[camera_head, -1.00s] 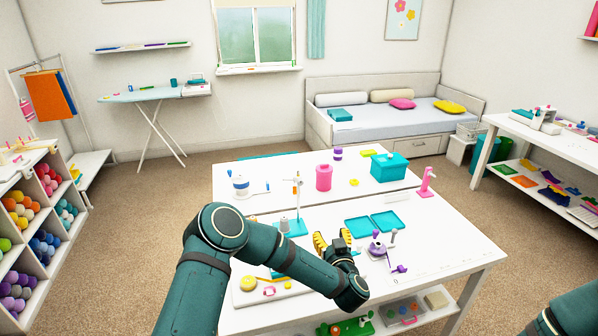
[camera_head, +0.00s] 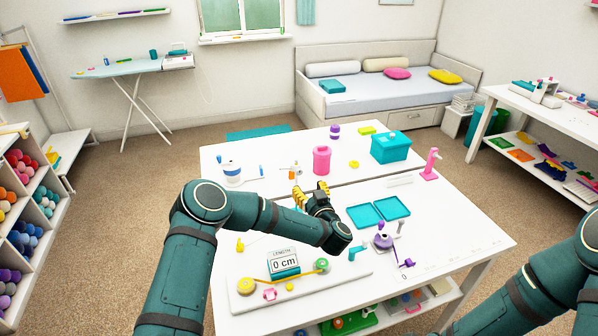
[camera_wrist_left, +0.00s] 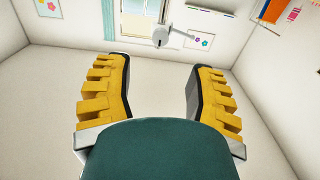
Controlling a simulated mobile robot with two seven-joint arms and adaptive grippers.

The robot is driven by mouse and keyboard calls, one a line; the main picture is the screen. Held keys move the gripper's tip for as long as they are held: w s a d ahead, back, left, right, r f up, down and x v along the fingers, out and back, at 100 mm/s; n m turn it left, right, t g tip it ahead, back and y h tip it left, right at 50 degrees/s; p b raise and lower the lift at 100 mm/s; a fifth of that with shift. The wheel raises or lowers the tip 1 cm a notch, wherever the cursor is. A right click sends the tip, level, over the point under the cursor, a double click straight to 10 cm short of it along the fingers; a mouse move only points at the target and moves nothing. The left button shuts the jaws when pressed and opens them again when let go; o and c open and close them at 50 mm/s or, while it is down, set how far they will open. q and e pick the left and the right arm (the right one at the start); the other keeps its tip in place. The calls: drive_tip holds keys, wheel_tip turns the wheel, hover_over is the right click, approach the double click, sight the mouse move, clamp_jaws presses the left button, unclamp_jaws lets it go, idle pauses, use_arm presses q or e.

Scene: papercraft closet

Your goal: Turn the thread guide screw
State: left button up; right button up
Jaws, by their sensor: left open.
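My left gripper (camera_head: 308,194) is open and empty, above the middle of the white table (camera_head: 455,225). Its yellow-padded fingers stand wide apart in the left wrist view (camera_wrist_left: 160,85). Beyond the fingertips, between them at the top of that view, is a small grey metal knob (camera_wrist_left: 159,38) with a thin side arm; I cannot tell for sure that it is the thread guide screw. In the head view, my gripper and arm hide most of the thin stand behind them. The right arm enters at the right edge; its gripper is out of view.
A board (camera_head: 328,290) holds a teal length display (camera_head: 283,262) reading 0 cm. Teal trays (camera_head: 365,216), a purple device (camera_head: 383,242), a pink canister (camera_head: 321,160) and a teal box (camera_head: 391,147) stand on the table. Its right front is mostly clear.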

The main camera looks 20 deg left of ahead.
sight(300, 172)
use_arm(q)
drive_tip(key=x, duration=0.9)
drive_tip(key=shift+w+a, duration=0.2)
clamp_jaws()
